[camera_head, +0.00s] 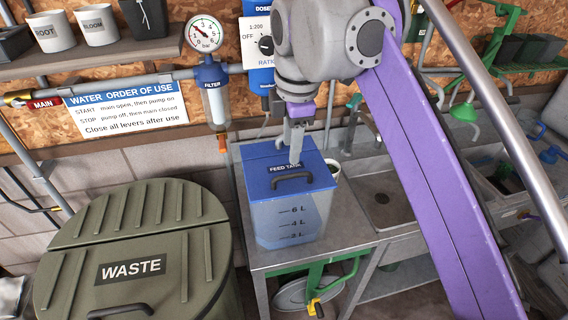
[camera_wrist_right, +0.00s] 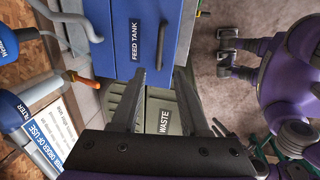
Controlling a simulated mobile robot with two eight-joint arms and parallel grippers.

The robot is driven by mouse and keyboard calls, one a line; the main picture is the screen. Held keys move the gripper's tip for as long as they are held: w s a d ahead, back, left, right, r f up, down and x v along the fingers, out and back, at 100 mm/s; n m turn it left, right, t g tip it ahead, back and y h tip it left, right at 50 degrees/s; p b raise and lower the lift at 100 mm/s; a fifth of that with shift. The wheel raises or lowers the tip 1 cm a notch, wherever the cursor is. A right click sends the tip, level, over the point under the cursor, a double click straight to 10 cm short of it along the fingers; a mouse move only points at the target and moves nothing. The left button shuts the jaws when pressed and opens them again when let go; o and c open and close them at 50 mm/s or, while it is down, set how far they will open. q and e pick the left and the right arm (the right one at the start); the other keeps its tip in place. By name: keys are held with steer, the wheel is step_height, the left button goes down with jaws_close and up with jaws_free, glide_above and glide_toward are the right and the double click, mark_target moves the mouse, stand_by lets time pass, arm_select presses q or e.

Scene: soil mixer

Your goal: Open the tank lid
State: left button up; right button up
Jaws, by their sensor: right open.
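The feed tank (camera_head: 285,215) stands on the metal bench, a clear-sided box with level marks. Its blue lid (camera_head: 265,165) looks closed and carries a "FEED TANK" label and a dark handle (camera_head: 292,181) at the front. My right gripper (camera_head: 295,160) reaches down over the lid, just behind the handle in the picture. In the wrist view my right gripper (camera_wrist_right: 158,75) is open, its two dark fingers apart with nothing between them. The lid (camera_wrist_right: 110,40) and handle (camera_wrist_right: 163,35) show beyond the fingertips. Whether a finger touches the lid cannot be told.
A green waste bin (camera_head: 140,245) with a ribbed lid stands left of the bench. A blue-topped filter (camera_head: 215,90) and pipes hang behind the tank. A sink (camera_head: 385,205) lies to the right, partly behind my purple arm. A green-framed lever (camera_head: 315,300) is under the bench front.

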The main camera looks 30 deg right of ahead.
mark_target(288, 175)
steer(key=f, duration=0.2)
steer(key=w+f, duration=0.1)
steer(key=f, duration=0.2)
steer(key=f+b, duration=0.1)
steer(key=f, duration=0.2)
steer(key=shift+w+d+f, duration=0.15)
steer(key=shift+w+f, duration=0.1)
steer(key=shift+w, duration=0.1)
jaws_close()
stand_by(0.9)
